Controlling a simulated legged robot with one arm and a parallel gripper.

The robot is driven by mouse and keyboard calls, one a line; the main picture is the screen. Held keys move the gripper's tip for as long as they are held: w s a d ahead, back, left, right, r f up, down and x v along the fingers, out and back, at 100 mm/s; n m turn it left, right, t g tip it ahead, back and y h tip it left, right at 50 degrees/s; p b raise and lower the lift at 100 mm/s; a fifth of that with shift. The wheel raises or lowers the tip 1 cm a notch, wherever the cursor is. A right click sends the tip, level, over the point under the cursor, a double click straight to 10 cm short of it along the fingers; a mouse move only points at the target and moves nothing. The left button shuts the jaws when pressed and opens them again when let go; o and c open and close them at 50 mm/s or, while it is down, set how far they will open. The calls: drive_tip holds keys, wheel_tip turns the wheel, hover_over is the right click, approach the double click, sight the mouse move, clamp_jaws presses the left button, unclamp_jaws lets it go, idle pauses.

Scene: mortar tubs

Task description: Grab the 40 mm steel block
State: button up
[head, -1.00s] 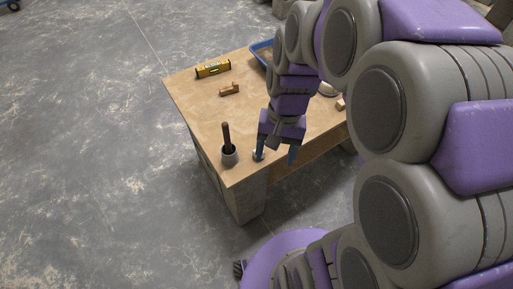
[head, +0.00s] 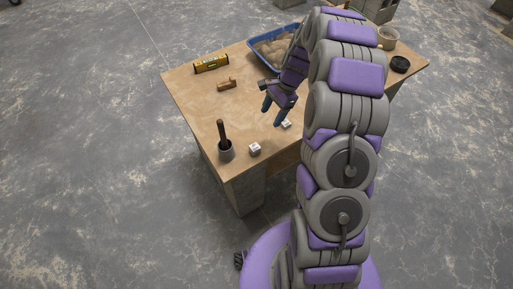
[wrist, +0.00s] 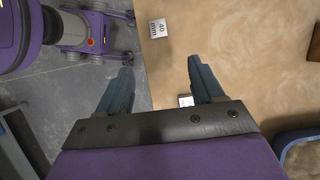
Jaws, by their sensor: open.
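The 40 mm steel block (head: 254,149) is a small pale cube near the table's front edge, right of a grey cup. In the wrist view its label reads "40 mm" (wrist: 158,28), ahead of the fingers. My gripper (head: 272,107) is open and empty above the table, apart from the 40 mm block and close to the second block in the picture.
The cup (head: 226,151) holds an upright brown handle. A yellow level (head: 211,63) and a wooden piece (head: 227,85) lie farther back. A blue tub (head: 252,47) of sandy material stands behind my arm. A black round item (head: 400,64) is at the right end. The middle tabletop is clear.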

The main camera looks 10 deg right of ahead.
drive_tip(key=b, duration=0.1)
approach(256, 146)
drive_tip(key=b+x, duration=0.1)
drive_tip(key=x, duration=0.4)
drive_tip(key=shift+w+a, duration=0.1)
drive_tip(key=shift+w, duration=0.05)
drive_tip(key=shift+f, duration=0.45)
drive_tip(key=b+x, duration=0.1)
drive_tip(key=x, duration=0.1)
drive_tip(key=b+x, duration=0.1)
drive_tip(key=x, duration=0.2)
drive_tip(key=shift+a+r, duration=0.1)
drive_tip(key=shift+a, duration=0.35)
drive_tip(key=shift+d, duration=0.55)
drive_tip(key=shift+c, duration=1.1)
drive_tip(key=shift+s+a, duration=0.2)
drive_tip(key=shift+a, duration=0.2)
drive_tip(key=c, duration=0.8)
clamp_jaws()
drive_tip(key=shift+d, duration=0.2)
